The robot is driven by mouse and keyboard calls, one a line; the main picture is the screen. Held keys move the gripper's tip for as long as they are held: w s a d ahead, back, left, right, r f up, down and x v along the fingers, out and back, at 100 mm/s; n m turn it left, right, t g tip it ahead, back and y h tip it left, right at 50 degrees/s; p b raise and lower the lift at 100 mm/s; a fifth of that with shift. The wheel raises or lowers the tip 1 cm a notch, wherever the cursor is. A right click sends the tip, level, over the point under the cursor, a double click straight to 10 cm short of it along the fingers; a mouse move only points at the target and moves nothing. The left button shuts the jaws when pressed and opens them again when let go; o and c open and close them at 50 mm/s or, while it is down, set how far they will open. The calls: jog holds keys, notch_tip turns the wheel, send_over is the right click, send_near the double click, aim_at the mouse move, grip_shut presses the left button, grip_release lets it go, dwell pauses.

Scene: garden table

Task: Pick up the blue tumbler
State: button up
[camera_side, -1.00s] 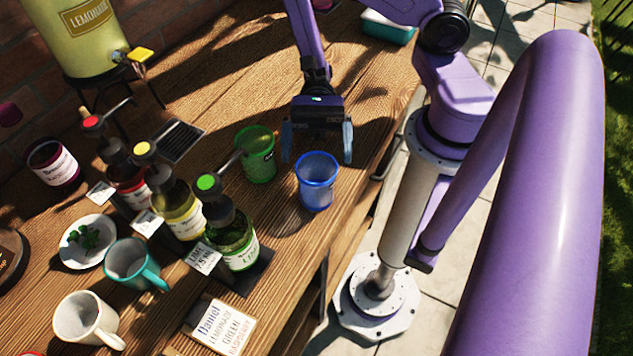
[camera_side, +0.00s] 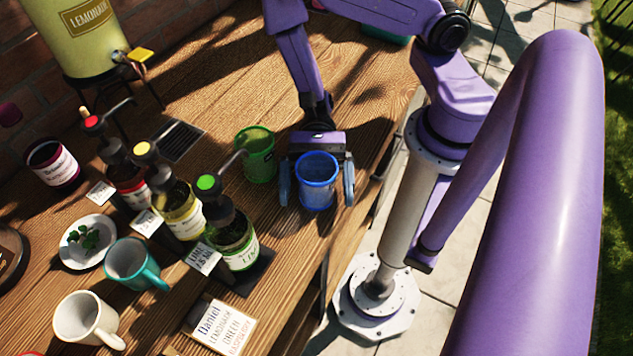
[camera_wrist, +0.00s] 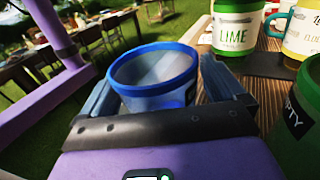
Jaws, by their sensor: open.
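The blue tumbler (camera_side: 317,184) is clear, empty and upright on the wooden table near its front edge. My gripper (camera_side: 317,188) is open, with one finger on each side of the tumbler. In the wrist view the tumbler (camera_wrist: 152,78) stands between the fingers of my gripper (camera_wrist: 155,85). A small gap shows at the left finger in the side view; I cannot tell whether the right finger touches. The tumbler's far lower part is hidden.
A green tumbler (camera_side: 258,155) stands close to the left of my gripper. The lime syrup bottle (camera_side: 232,236) with its pump spout is nearby at lower left. A white card (camera_side: 220,325) lies near the front edge. The table's front edge is close on the right.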

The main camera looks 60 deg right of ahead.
jog(key=c, duration=1)
jog(key=shift+c, duration=0.2)
jog(key=shift+r, duration=0.15)
